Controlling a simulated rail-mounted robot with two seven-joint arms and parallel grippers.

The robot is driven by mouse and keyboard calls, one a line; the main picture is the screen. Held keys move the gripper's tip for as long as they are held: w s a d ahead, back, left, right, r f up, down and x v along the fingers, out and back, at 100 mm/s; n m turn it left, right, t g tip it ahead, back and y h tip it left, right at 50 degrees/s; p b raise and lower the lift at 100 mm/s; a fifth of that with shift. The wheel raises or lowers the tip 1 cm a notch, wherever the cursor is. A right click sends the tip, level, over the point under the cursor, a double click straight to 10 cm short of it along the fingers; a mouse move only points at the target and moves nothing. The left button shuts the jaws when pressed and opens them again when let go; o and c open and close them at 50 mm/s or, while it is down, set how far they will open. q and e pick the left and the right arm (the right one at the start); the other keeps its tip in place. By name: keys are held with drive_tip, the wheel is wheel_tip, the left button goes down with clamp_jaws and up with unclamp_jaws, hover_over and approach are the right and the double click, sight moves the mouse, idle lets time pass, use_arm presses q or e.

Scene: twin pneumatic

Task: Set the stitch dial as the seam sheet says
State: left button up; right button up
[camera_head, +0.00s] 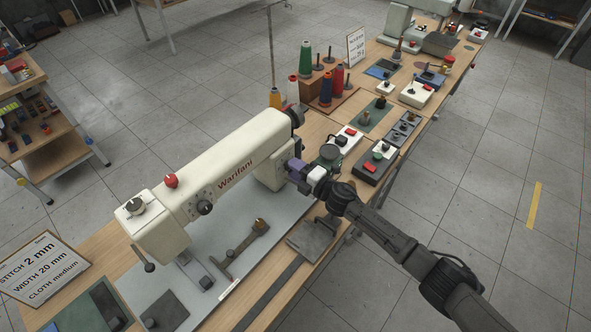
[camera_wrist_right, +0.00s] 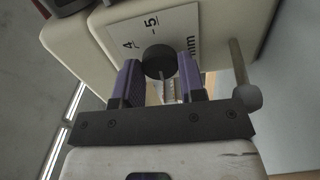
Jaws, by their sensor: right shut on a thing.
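The seam sheet (camera_head: 42,272) stands at the lower left of the head view and reads stitch 2 mm, width 20 mm, cloth medium. The cream sewing machine (camera_head: 220,165) is marked Warifani. My right gripper (camera_head: 297,167) is at the machine's column. In the right wrist view its purple fingers (camera_wrist_right: 160,88) are shut on the round black stitch dial (camera_wrist_right: 160,61), one on each side. The white dial plate (camera_wrist_right: 122,32) shows 4, 5 and mm; its other marks are hidden or out of frame. My left gripper is not in view.
A rod with a round knob (camera_wrist_right: 246,96) sticks out right of the dial. A black knob (camera_head: 204,208) is on the machine's front. Switch boxes (camera_head: 372,165) and thread cones (camera_head: 305,60) stand farther along the bench.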

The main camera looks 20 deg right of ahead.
drive_tip(key=shift+n, duration=0.5)
drive_tip(key=o, duration=0.9)
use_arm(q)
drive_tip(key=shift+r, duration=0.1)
use_arm(e)
drive_tip(key=shift+s+d, duration=0.3)
drive_tip(key=shift+s, duration=0.2)
use_arm(q)
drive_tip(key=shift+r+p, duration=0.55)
drive_tip(key=shift+p, duration=0.15)
use_arm(e)
drive_tip(key=v, duration=1.2)
drive_tip(key=shift+s+d, duration=0.15)
drive_tip(key=shift+s, duration=0.15)
drive_tip(key=shift+r, duration=0.1)
